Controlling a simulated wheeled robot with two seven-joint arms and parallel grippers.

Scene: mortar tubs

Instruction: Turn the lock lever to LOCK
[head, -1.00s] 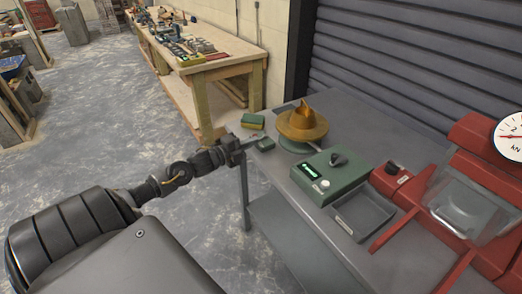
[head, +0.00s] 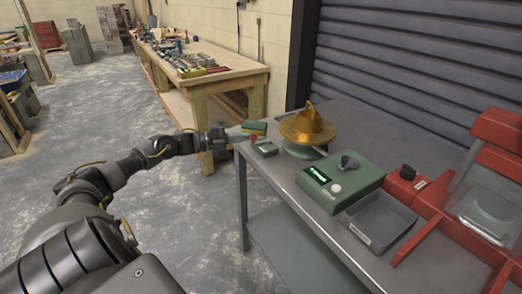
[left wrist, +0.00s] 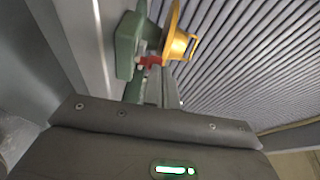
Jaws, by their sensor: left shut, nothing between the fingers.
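A small red piece (head: 253,140), which looks like the lock lever, shows at the table's left edge beside a small green block (head: 265,149). No lettering on it can be read. My left gripper (head: 240,136) is shut and empty, its tips close to the red piece from the left; I cannot tell whether they touch. In the left wrist view the red piece (left wrist: 150,61) is just beyond the fingers, between a green body (left wrist: 127,45) and the brass dish (left wrist: 176,42). My right gripper is not in view.
A green control box (head: 340,178) with a display and black knob stands right of the brass dish. A grey tray (head: 378,220) and a red machine (head: 490,190) lie further right.

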